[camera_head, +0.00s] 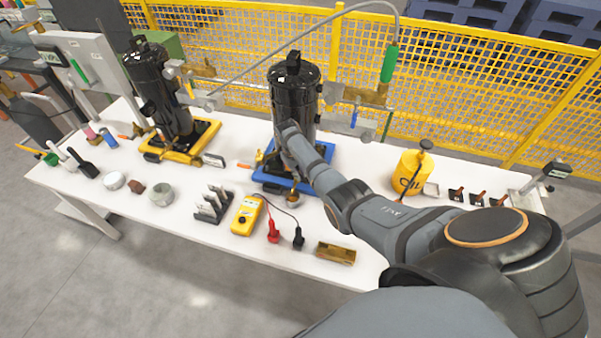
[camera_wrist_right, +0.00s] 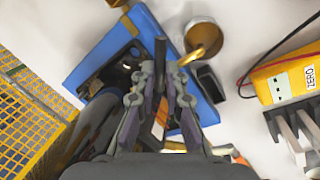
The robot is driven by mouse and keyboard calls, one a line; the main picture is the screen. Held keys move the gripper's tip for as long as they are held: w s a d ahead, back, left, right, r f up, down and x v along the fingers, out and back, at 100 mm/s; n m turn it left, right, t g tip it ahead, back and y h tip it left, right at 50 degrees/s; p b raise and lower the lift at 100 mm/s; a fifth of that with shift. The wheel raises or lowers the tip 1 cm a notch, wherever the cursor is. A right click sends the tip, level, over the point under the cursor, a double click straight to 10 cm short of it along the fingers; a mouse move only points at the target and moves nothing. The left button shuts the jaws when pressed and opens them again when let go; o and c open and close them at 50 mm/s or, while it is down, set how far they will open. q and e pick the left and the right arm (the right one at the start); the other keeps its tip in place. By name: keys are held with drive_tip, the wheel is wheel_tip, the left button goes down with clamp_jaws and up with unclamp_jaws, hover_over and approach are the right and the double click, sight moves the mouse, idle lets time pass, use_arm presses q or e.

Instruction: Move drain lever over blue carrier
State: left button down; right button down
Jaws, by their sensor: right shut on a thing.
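The blue carrier (camera_head: 322,153) stands on the white table under the right-hand black compressor (camera_head: 297,97). In the right wrist view the carrier (camera_wrist_right: 95,60) lies below my right gripper (camera_wrist_right: 164,78). The gripper is shut on a narrow piece, which I take to be the drain lever. A dark bar (camera_wrist_right: 160,48) shows beyond the fingertips and a bit of orange shows between the fingers; the rest is hidden. I cannot tell whether the piece touches the carrier. In the head view my right arm hides part of the carrier. My left gripper is not in view.
A copper-coloured cup (camera_wrist_right: 203,36) stands at the carrier's edge. A yellow meter (camera_head: 247,215) with red and black leads lies in front. A yellow oil can (camera_head: 411,172) stands to the right. A yellow carrier (camera_head: 205,132) with another compressor stands left; a yellow fence (camera_head: 475,85) runs behind.

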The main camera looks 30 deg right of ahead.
idle(0.5)
drive_tip(key=c, duration=1.4)
unclamp_jaws()
drive_tip(key=r, duration=0.4)
drive_tip(key=a+r, duration=0.1)
drive_tip(key=r, duration=0.2)
drive_tip(key=a+r, duration=0.1)
drive_tip(key=r, duration=0.3)
drive_tip(key=shift+a+r, duration=0.2)
drive_tip(key=shift+r, duration=0.15)
